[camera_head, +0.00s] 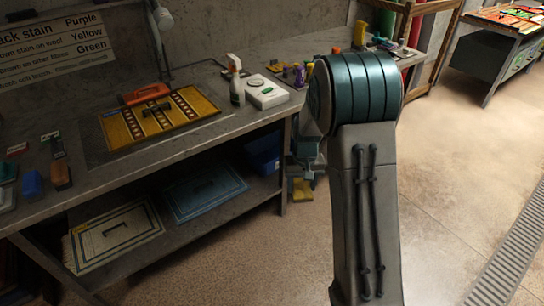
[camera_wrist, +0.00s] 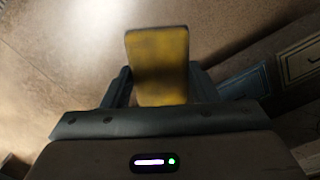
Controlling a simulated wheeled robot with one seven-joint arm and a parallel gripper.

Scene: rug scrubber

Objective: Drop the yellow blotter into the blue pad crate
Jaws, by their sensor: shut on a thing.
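My gripper (camera_wrist: 160,85) is shut on the yellow blotter (camera_wrist: 158,60), a flat yellow block that stands up between the two fingers in the wrist view. In the head view the blotter (camera_head: 302,189) shows low beside the bench's right end, with my gripper (camera_head: 305,172) just above it, partly hidden by my arm. A blue box (camera_head: 264,153), which looks like the blue pad crate, sits at the right end of the bench's lower shelf in shadow. Its inside cannot be seen. The blotter is apart from it, to its right, over the floor.
The lower shelf (camera_head: 165,238) also holds a flat blue panel (camera_head: 203,192) and a cream panel (camera_head: 113,235). The bench top carries a yellow patterned rug (camera_head: 160,117), an orange-handled tool (camera_head: 146,94), a spray bottle (camera_head: 236,82) and a white device (camera_head: 265,92). Open floor lies right.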

